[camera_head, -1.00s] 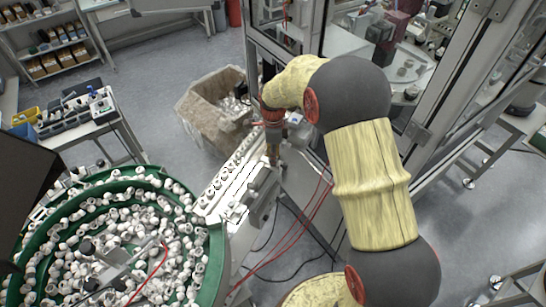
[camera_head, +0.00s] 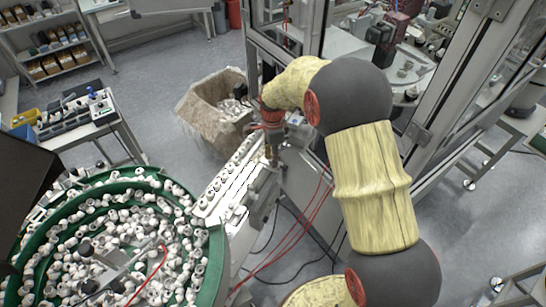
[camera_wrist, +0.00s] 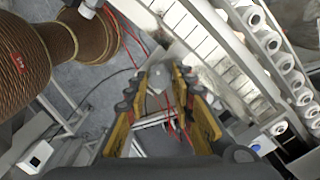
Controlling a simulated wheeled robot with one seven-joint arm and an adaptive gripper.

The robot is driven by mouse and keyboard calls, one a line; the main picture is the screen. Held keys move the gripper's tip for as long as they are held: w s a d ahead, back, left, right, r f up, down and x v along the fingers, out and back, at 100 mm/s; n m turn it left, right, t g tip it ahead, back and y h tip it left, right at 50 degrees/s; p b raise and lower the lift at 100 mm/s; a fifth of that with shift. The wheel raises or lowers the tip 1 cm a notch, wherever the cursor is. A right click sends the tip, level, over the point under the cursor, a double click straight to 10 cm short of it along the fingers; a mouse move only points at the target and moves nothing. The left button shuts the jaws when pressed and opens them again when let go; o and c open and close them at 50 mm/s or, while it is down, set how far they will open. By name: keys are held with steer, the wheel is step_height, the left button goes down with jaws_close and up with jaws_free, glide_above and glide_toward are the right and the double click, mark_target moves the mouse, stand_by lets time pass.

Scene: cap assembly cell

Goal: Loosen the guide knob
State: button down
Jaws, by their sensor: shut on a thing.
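My gripper (camera_head: 272,158) points down at the side of the guide track (camera_head: 222,182). In the wrist view its two yellow fingers (camera_wrist: 160,82) are closed in around a small grey knob (camera_wrist: 158,79), which shows between the fingertips. The knob sits beside the track and appears to be the guide knob. Its lower part and its thread are hidden. In the head view the gripper and wrist cover the knob. White caps (camera_wrist: 292,80) lie in a row along the track on the right of the wrist view.
A green bowl feeder (camera_head: 215,250) full of white caps stands at the lower left. A lined bin (camera_head: 205,115) stands behind the track. A framed machine enclosure (camera_head: 440,100) is close on the right. Red cables (camera_head: 290,240) hang below the gripper.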

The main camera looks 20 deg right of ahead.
steer(key=c, duration=1.5)
jaws_free()
steer(key=shift+r, duration=0.1)
step_height(320, 180, up, 12)
